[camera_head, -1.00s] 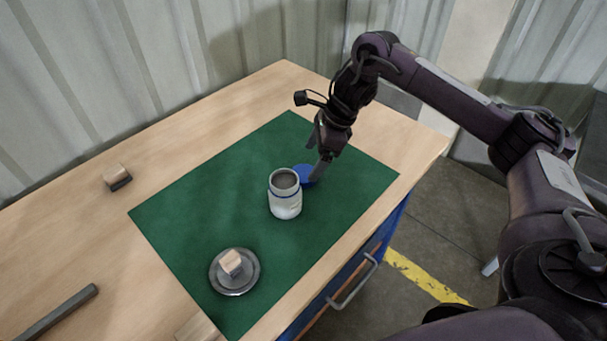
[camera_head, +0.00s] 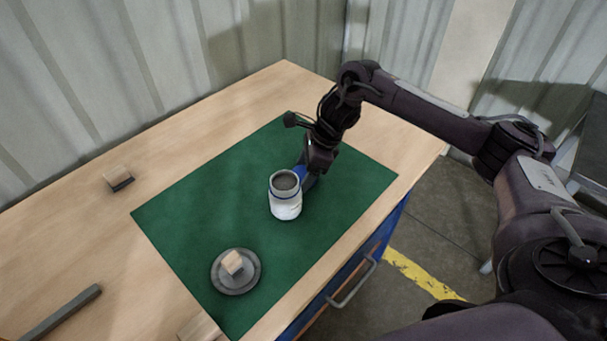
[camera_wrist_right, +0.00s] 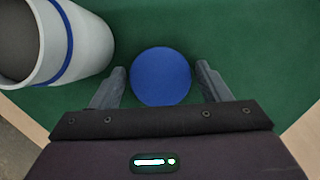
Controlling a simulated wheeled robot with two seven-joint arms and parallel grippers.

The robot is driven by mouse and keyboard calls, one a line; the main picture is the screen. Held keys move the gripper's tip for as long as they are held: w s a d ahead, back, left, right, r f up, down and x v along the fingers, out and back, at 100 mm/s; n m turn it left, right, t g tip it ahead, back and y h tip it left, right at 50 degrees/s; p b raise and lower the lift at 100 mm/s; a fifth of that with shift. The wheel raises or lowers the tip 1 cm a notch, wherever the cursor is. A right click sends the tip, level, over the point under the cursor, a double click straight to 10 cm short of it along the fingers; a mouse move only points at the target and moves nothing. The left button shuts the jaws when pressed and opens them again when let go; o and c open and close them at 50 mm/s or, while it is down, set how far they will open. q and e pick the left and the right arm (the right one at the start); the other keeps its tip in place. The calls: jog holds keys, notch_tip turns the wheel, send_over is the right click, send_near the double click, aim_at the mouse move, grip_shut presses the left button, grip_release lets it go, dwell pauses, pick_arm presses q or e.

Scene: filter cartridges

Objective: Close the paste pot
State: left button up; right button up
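The paste pot (camera_head: 285,203) is a white jar with a blue band, upright on the green mat (camera_head: 200,200); its top is open and shows grey paste. In the right wrist view the pot (camera_wrist_right: 88,52) is at the upper left. The round blue lid (camera_wrist_right: 160,76) lies between the two fingers of my right gripper (camera_wrist_right: 160,88), with a small gap visible on each side. In the head view the lid (camera_head: 299,172) is partly hidden behind the pot and gripper. My right gripper (camera_head: 309,180) is open, low behind the pot. My left gripper is not in view.
A grey round dish (camera_head: 236,283) with a wooden block (camera_head: 232,263) sits at the mat's front left. Another block (camera_head: 118,177) lies on the wooden table, left of the mat. A dark bar (camera_head: 62,312) lies at the lower left. The mat's middle left is clear.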

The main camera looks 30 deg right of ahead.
aim_at(304, 174)
jog(key=c, duration=0.6)
jog(key=shift+r, duration=0.15)
jog(key=shift+c, duration=0.2)
notch_tip(304, 174, up, 4)
jog(key=shift+w+r, duration=0.1)
jog(key=shift+r, duration=0.15)
notch_tip(304, 174, up, 15)
jog(key=p, duration=0.4)
jog(key=shift+r+p, duration=0.15)
jog(key=shift+p, duration=0.2)
